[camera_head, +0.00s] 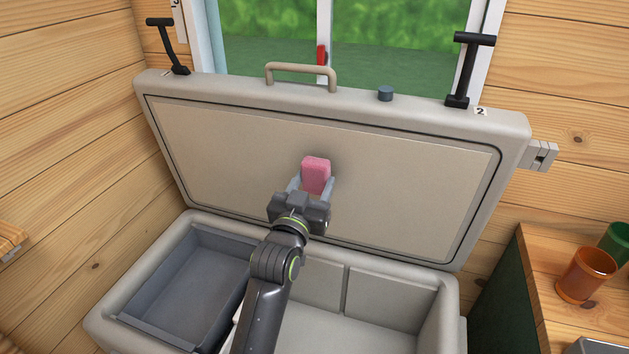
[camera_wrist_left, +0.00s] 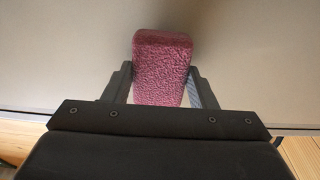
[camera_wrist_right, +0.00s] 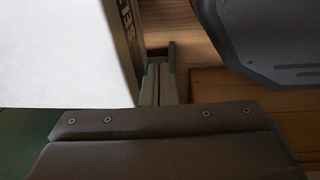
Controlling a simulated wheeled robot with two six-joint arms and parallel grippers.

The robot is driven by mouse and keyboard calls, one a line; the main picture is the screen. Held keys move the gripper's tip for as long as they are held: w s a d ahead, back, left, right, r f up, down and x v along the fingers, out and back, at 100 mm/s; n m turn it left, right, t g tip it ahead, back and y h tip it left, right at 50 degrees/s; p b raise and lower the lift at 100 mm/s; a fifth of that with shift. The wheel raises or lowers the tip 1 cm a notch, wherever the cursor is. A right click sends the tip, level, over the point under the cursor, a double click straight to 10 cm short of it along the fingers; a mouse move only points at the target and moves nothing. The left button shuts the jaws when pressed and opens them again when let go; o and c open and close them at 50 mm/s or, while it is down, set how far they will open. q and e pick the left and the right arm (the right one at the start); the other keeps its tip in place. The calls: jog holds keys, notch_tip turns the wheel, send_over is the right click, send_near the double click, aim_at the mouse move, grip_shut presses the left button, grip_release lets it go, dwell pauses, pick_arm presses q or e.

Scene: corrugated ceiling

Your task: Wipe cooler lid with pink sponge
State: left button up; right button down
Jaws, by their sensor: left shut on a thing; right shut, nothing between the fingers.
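The cooler lid (camera_head: 400,165) stands open and tilted back, its beige inner panel facing me. The pink sponge (camera_head: 316,174) is in front of the middle of that panel; I cannot tell for sure whether it touches it. My left gripper (camera_head: 312,186) is shut on the sponge. In the left wrist view the sponge (camera_wrist_left: 160,68) sits between the two fingers, with the lid panel (camera_wrist_left: 255,60) behind it. My right gripper (camera_wrist_right: 160,85) shows only in the right wrist view, shut and empty.
The cooler body (camera_head: 452,300) is below, with a grey tray (camera_head: 190,285) inside at left. A wooden counter at right holds an orange cup (camera_head: 586,275) and a green cup (camera_head: 615,243). A handle (camera_head: 300,68) and two black latches rise from the lid's top edge. A window is behind.

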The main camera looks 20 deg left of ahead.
pick_arm(q)
jog(key=shift+s+a+f, duration=0.1)
jog(key=shift+s+f, duration=0.05)
jog(key=shift+s, duration=1.1)
jog(key=shift+s+f, duration=0.15)
jog(key=shift+s, duration=1.1)
jog(key=s, duration=0.1)
jog(key=s+b, duration=0.1)
jog(key=s, duration=0.1)
jog(key=shift+f, duration=0.3)
